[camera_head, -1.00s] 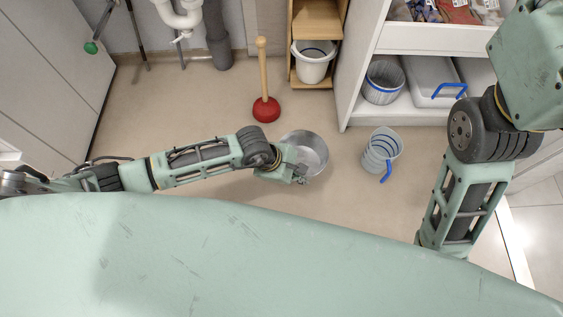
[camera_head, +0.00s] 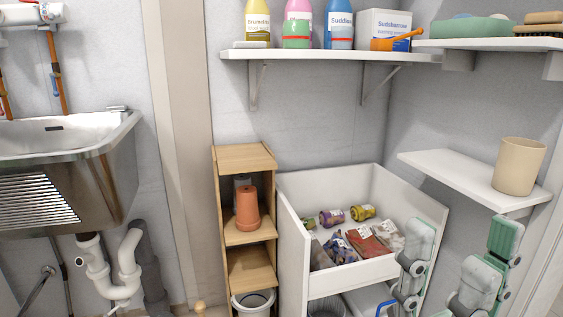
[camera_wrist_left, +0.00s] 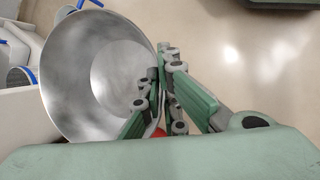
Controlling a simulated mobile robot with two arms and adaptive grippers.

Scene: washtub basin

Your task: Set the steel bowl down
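The steel bowl (camera_wrist_left: 85,85) is large in the left wrist view, its shiny inside facing the camera. My left gripper (camera_wrist_left: 158,88) has its fingers on both sides of the bowl's rim and is shut on it. I cannot tell whether the bowl touches the floor or is held above it. The bowl and my left gripper are out of the head view. My right gripper (camera_head: 462,240) is at the lower right of the head view, its two fingers wide apart, open and empty in front of the white drawer unit.
A white drawer unit (camera_head: 290,245) with an open drawer of packets and jars stands beside a wooden shelf (camera_head: 246,155). A steel sink (camera_head: 70,140) is at the left. A wall shelf (camera_head: 420,160) carries a beige cup (camera_head: 518,165). Bare floor (camera_wrist_left: 270,60) shows beside the bowl.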

